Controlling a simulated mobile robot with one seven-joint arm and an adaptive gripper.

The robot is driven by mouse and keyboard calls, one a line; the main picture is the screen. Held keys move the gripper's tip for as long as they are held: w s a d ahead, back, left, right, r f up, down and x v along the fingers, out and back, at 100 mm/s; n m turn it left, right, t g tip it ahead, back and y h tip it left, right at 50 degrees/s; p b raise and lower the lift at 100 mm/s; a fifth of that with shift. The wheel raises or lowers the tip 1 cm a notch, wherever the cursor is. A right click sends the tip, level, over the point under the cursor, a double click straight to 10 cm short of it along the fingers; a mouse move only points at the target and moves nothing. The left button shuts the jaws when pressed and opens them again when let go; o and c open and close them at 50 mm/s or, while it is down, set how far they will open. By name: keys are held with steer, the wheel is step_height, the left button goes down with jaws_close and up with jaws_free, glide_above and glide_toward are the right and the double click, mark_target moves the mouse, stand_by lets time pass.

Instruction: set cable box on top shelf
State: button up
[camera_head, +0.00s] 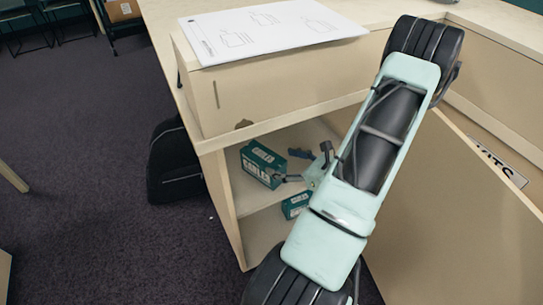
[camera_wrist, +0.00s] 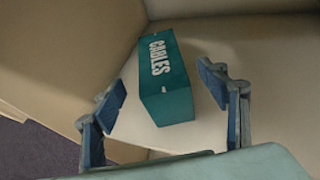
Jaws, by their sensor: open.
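The teal cable box (camera_head: 262,164) sits on the upper shelf board (camera_head: 252,198) inside the open cabinet, with white lettering on its side. In the wrist view the box (camera_wrist: 166,80) reads "CABLES" and rests on a pale board. My gripper (camera_head: 287,166) is open just right of the box in the head view. In the wrist view the two blue fingers of my gripper (camera_wrist: 163,93) are spread on either side of the box's near end, with visible gaps. No finger appears to grip it.
A second teal box (camera_head: 296,204) sits lower in the cabinet, partly hidden by my arm. The open cabinet door (camera_head: 450,210) stands at right. A sheet with drawings (camera_head: 270,28) lies on the cabinet top. A black bag (camera_head: 174,165) is on the floor at left.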

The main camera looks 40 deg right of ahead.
steer(key=shift+v, duration=1.25)
